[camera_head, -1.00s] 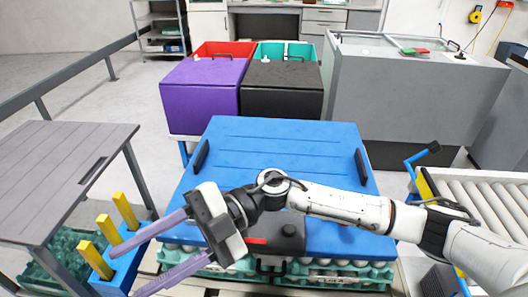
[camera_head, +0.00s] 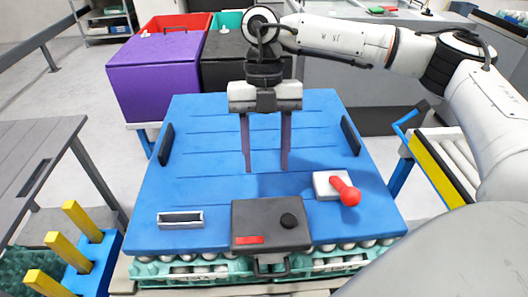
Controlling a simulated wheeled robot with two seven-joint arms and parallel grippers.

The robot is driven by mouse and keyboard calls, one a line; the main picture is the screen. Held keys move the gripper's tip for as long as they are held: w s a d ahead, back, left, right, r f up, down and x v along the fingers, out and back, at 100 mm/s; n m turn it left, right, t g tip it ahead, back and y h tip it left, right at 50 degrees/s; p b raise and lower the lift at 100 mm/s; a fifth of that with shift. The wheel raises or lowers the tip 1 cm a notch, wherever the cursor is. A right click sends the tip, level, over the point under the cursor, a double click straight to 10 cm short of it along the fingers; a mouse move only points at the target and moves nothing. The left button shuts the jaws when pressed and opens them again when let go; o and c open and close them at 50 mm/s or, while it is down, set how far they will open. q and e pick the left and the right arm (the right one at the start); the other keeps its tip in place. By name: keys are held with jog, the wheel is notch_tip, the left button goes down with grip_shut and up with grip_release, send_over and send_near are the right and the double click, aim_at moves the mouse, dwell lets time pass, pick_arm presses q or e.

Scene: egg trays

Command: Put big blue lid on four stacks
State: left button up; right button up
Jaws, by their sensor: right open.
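The big blue lid (camera_head: 210,130) lies flat over the egg trays (camera_head: 200,268), whose teal rims and pale eggs show below its front edge. The lid has a dark handle at its left side (camera_head: 166,144) and another at its right side (camera_head: 351,136). My right gripper (camera_head: 266,171) hangs over the middle of the lid, fingers pointing down, open and empty. Whether its tips touch the lid I cannot tell. How many stacks lie under the lid is hidden. My left gripper is not in view.
On the lid's front part are a black box (camera_head: 268,222), a white block with a red knob (camera_head: 333,186) and a small metal holder (camera_head: 180,220). Purple (camera_head: 160,75) and black bins stand behind. A blue stand with yellow posts (camera_head: 90,255) is at left, a roller conveyor (camera_head: 452,158) at right.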

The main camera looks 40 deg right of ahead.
jog(key=b, duration=0.6)
send_near(266, 193)
jog(key=s+a+f, duration=0.1)
jog(key=s+f, duration=0.1)
jog(key=f, duration=0.1)
jog(key=s+a+f, duration=0.1)
jog(key=s+f, duration=0.1)
jog(key=shift+a, duration=0.35)
jog(key=shift+f, duration=0.7)
jog(key=shift+s, duration=0.1)
jog(key=shift+s+a+f, duration=0.1)
